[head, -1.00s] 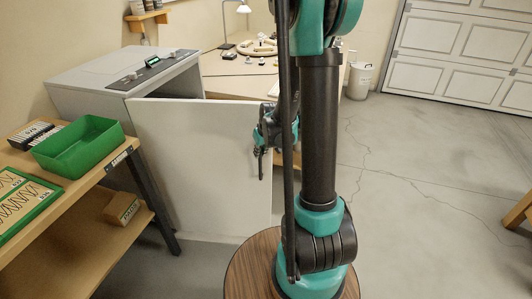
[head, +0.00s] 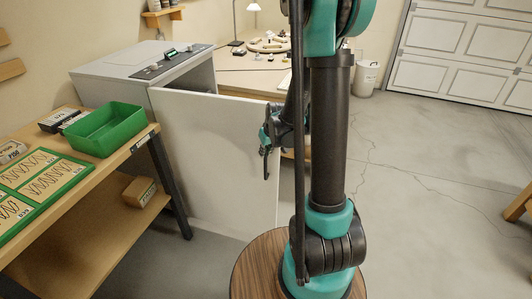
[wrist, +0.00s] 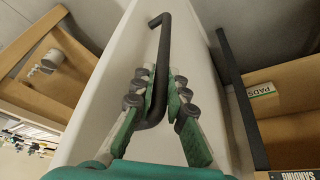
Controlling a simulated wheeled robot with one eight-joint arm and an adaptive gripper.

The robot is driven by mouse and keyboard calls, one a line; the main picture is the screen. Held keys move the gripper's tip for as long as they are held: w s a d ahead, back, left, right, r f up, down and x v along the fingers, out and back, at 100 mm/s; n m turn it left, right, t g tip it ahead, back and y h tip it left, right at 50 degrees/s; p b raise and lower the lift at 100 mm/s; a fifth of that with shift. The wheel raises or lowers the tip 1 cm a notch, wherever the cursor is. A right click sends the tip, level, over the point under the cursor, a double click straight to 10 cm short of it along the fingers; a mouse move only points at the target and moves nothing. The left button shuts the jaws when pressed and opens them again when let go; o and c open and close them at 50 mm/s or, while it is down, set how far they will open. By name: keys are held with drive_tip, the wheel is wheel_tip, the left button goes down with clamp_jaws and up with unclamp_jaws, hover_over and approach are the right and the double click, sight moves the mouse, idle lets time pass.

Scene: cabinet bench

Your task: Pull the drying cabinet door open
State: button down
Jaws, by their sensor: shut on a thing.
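The drying cabinet (head: 140,62) is a grey box at the left, with a control panel on top. Its white door (head: 215,150) stands swung out from the body, with a dark gap behind its top edge. My gripper (head: 267,142) is at the door's outer face near its free edge. In the wrist view, the dark bar handle (wrist: 163,60) runs up the white door (wrist: 120,65). My gripper (wrist: 158,92) has its green fingers on both sides of the handle's lower part, shut on it. The cabinet's inside is hidden behind the door.
A wooden bench (head: 75,205) with a green bin (head: 105,128) and green trays stands close at the left. A cardboard box (head: 139,191) is on its lower shelf. A worktable (head: 240,75) is behind the door.

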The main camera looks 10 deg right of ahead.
drive_tip(key=c, duration=1.5)
unclamp_jaws()
drive_tip(key=shift+w+a, duration=0.1)
drive_tip(key=shift+c, duration=0.2)
drive_tip(key=shift+r, duration=0.1)
drive_tip(key=v, duration=1.2)
drive_tip(key=s+d+f+m, duration=0.1)
drive_tip(key=s+f, duration=0.2)
drive_tip(key=s, duration=0.6)
drive_tip(key=s+d+f+m+h, duration=0.1)
drive_tip(key=s+f+m, duration=0.1)
drive_tip(key=s, duration=0.7)
drive_tip(key=shift+s+f, duration=0.2)
drive_tip(key=shift+f, duration=0.65)
